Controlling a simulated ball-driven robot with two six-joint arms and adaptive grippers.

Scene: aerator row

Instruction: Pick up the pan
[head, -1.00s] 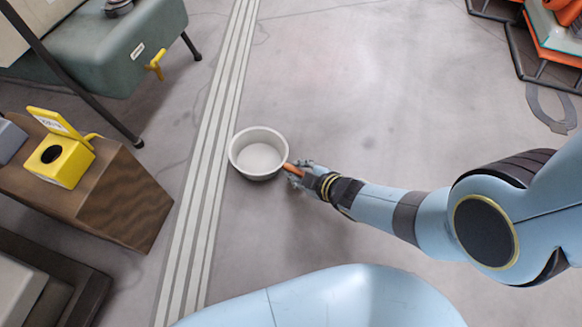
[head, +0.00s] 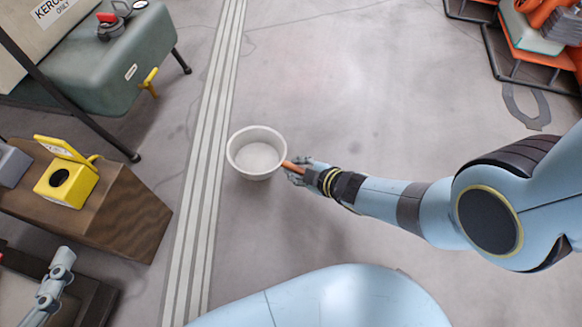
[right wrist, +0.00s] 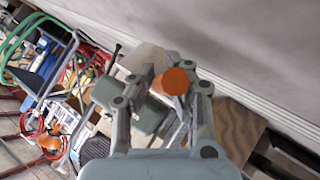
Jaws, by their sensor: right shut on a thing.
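The pan (head: 257,157) is a pale, round, empty pan with an orange handle, in the middle of the head view. It looks about level, and its height above the floor is hard to judge. My right gripper (head: 296,169) is shut on the handle, to the right of the bowl. In the right wrist view the round orange handle end (right wrist: 175,82) shows between the fingers.
A brown wooden block (head: 118,215) with a yellow open-lidded box (head: 67,185) stands at the left. A green tank (head: 120,70) is behind it. Pale floor strips (head: 205,140) run left of the pan. Orange-edged racks (head: 530,50) stand far right. Middle floor is clear.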

